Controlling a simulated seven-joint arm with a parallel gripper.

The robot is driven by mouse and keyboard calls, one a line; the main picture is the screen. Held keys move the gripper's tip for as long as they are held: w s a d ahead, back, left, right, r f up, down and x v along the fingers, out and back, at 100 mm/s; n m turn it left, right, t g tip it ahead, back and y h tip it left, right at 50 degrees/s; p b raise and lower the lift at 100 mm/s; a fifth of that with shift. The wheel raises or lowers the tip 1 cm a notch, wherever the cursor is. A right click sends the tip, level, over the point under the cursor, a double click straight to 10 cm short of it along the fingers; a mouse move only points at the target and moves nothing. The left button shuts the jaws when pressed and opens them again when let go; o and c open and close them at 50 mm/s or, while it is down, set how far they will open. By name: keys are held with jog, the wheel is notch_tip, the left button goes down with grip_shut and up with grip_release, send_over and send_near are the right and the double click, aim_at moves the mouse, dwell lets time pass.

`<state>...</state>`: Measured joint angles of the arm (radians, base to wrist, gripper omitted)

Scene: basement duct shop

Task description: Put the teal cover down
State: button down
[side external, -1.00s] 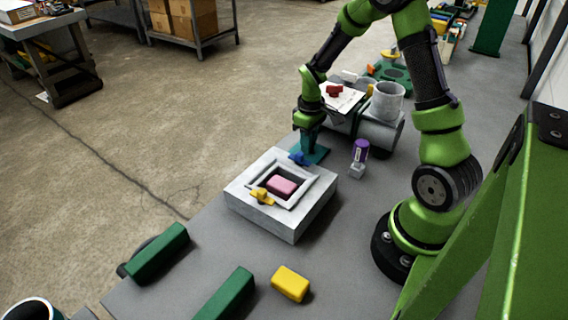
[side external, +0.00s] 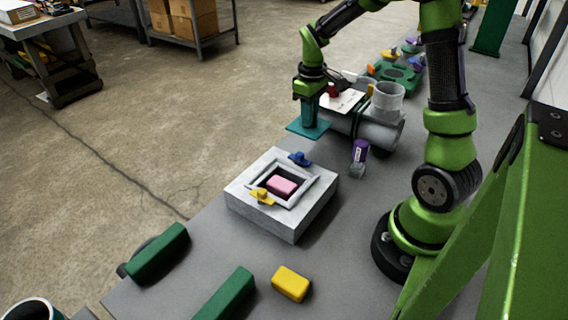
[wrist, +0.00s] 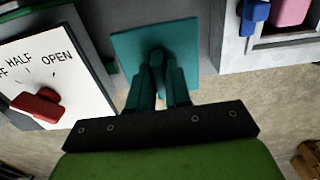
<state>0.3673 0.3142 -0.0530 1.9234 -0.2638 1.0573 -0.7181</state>
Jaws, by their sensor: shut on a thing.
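The teal cover (side external: 296,126) is a flat square plate. My gripper (side external: 308,118) is shut on its raised middle part from above. In the wrist view the cover (wrist: 188,38) lies under my closed fingers (wrist: 157,62), which hide part of it. It is near the bench's far-left edge, between the pale box and the grey pipes. I cannot tell whether it touches the bench. The pale box (side external: 292,227) has an open square top with a pink block (side external: 282,186) inside. A blue latch (side external: 299,159) and a yellow latch (side external: 262,196) sit on its rim.
A white plate (wrist: 52,70) with a red lever and "HALF OPEN" lettering stands beside the cover. Grey pipes (side external: 380,135) and a purple-labelled bottle (side external: 359,156) are nearby. Green bars (side external: 157,251) and a yellow block (side external: 290,284) lie in front. Bare floor lies beyond the bench edge.

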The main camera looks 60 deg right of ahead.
jog(key=a+r+n, duration=0.2)
jog(key=a+r, duration=0.3)
jog(key=a, duration=0.9)
jog(key=s+a+f, duration=0.1)
jog(key=s+a+m, duration=0.1)
jog(key=a, duration=0.1)
jog(key=s+a+f+m, duration=0.1)
jog(key=s, duration=0.1)
jog(key=shift+s+a+f, duration=0.1)
jog(key=shift+a+f, duration=0.1)
jog(key=shift+f, duration=2.4)
jog(key=shift+f, duration=0.1)
jog(key=shift+f, duration=0.3)
jog(key=c, duration=1.1)
grip_release()
jog(key=shift+o, duration=0.2)
